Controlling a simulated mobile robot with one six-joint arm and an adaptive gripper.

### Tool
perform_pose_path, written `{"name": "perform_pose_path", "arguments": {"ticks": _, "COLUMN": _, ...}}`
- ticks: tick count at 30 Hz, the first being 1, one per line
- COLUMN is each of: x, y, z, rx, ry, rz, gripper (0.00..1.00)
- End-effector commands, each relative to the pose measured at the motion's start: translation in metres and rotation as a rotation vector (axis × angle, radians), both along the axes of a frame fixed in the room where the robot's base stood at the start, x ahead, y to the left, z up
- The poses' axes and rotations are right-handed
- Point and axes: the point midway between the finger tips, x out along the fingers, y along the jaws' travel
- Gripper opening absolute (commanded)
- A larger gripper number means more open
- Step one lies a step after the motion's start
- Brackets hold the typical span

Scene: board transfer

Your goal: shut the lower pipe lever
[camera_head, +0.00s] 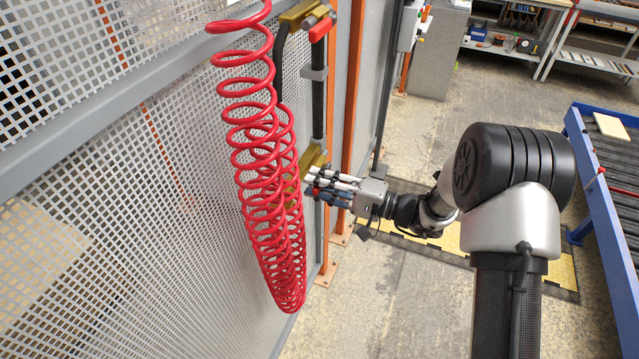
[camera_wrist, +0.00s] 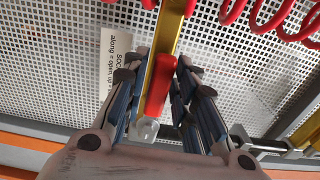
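The lower pipe lever (camera_wrist: 160,84) has a red grip and shows in the middle of the wrist view, in front of a yellow brass-coloured bar. My gripper (camera_wrist: 162,68) has its fingers on both sides of this lever, with a visible gap on the left. Contact on the right side is hard to tell. In the head view my gripper (camera_head: 318,186) reaches left to the lower brass fitting (camera_head: 311,158) on the dark vertical pipe (camera_head: 318,105). There the lower lever is mostly hidden by the fingers and the red coil.
A red coiled hose (camera_head: 268,190) hangs just left of my gripper. An upper red lever (camera_head: 322,29) sits higher on the pipe. A perforated panel (camera_head: 90,200) stands behind. An orange post (camera_head: 351,110) is near the wrist. A blue-framed conveyor (camera_head: 606,205) stands right.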

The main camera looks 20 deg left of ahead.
Motion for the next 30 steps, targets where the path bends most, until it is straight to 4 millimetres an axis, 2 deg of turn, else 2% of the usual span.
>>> {"name": "perform_pose_path", "arguments": {"ticks": 1, "x": 0.0000, "y": -0.0001, "z": 0.0000, "rx": 0.000, "ry": 0.000, "rz": 0.000, "gripper": 0.20}}
{"name": "perform_pose_path", "arguments": {"ticks": 10, "x": -0.0001, "y": -0.0002, "z": -0.0001, "rx": 0.000, "ry": 0.000, "rz": 0.000, "gripper": 0.00}}
{"name": "perform_pose_path", "arguments": {"ticks": 30, "x": -0.0001, "y": -0.0002, "z": 0.0019, "rx": 0.002, "ry": 0.024, "rz": 0.000, "gripper": 0.00}}
